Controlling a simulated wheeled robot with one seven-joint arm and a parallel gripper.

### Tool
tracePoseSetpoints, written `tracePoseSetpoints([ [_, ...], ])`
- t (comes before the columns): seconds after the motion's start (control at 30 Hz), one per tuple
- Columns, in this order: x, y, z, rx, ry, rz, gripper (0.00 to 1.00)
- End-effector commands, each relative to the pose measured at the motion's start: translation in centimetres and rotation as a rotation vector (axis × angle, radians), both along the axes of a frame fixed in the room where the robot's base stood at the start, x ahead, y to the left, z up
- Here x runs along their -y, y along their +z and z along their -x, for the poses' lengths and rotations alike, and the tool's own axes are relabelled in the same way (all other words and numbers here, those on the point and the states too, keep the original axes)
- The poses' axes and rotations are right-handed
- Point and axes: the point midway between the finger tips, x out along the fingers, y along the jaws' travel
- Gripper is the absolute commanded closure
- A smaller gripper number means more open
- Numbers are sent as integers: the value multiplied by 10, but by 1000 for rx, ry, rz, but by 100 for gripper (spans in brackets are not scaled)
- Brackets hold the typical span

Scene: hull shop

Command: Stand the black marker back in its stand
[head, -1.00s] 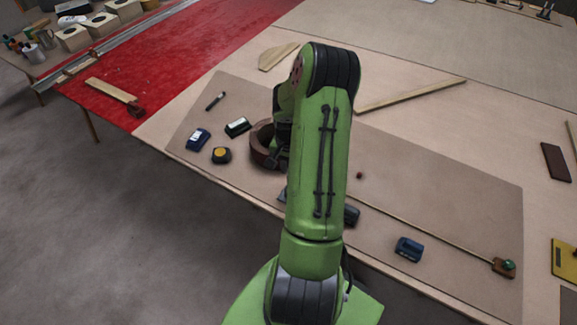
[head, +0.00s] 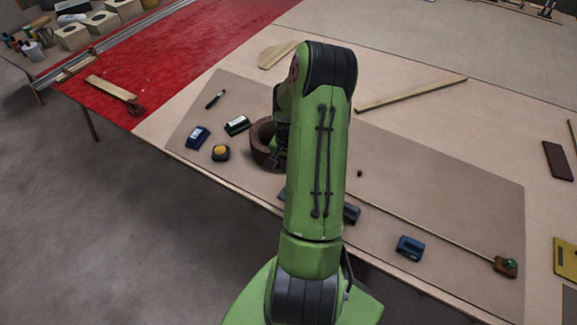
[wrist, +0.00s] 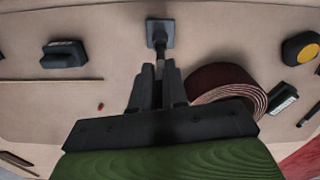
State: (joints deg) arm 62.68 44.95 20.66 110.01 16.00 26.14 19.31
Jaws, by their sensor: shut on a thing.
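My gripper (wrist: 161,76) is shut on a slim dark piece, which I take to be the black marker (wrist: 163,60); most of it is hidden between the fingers. Its visible end points at a small grey square stand (wrist: 168,27) with a dark socket. The end and the socket overlap in the wrist view, so I cannot tell whether they touch. In the head view my green arm hides the fingers and marker, and only a grey edge of the stand (head: 282,193) shows.
A brown ring-shaped roll (head: 262,150) stands close beside my gripper. A yellow-topped tape measure (head: 220,152), two small blocks and a dark pen-like item (head: 215,99) lie left. A dark block (head: 352,214), a blue block (head: 410,247) and a long thin strip (head: 430,224) lie right.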

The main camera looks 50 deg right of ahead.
Motion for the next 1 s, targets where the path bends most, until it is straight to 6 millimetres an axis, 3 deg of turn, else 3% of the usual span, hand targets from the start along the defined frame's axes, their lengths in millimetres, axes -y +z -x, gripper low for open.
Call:
tracePoseSetpoints([
  [1.0, 0, -11, 0, 0, -1, 0, 100],
])
